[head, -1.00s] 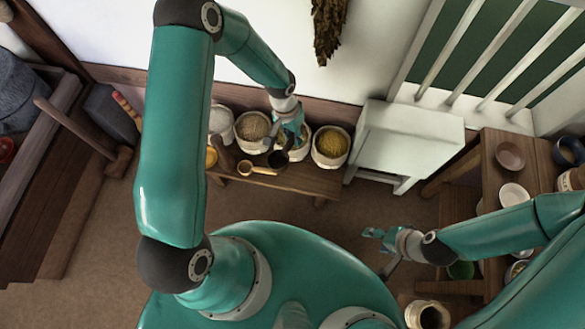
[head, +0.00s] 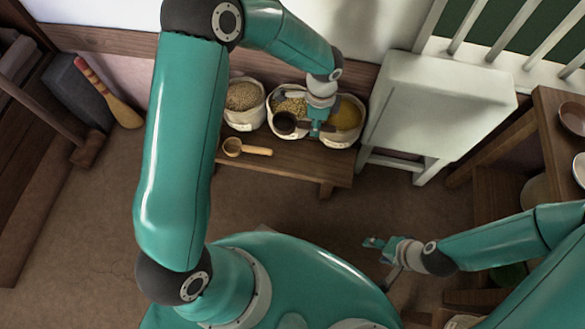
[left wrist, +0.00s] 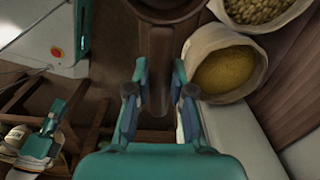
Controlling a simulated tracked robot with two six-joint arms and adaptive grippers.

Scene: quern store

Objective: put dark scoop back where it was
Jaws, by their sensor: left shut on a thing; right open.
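My left gripper (head: 318,130) is shut on the dark scoop (head: 285,123). In the head view the scoop's round bowl points left and overlaps the front of the middle sack (head: 274,103); its exact height above is hard to tell. In the left wrist view the dark handle (left wrist: 160,75) runs between the fingers and the bowl (left wrist: 165,8) is cut off at the top edge. My right gripper (head: 376,244) is open and empty, low on the right and away from the bench.
A grain sack (head: 244,121) and a yellow-filled sack (head: 348,117) flank the middle one on the wooden bench (head: 300,172). A light wooden scoop (head: 255,151) lies on the bench front. A white cabinet (head: 430,110) stands close on the right.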

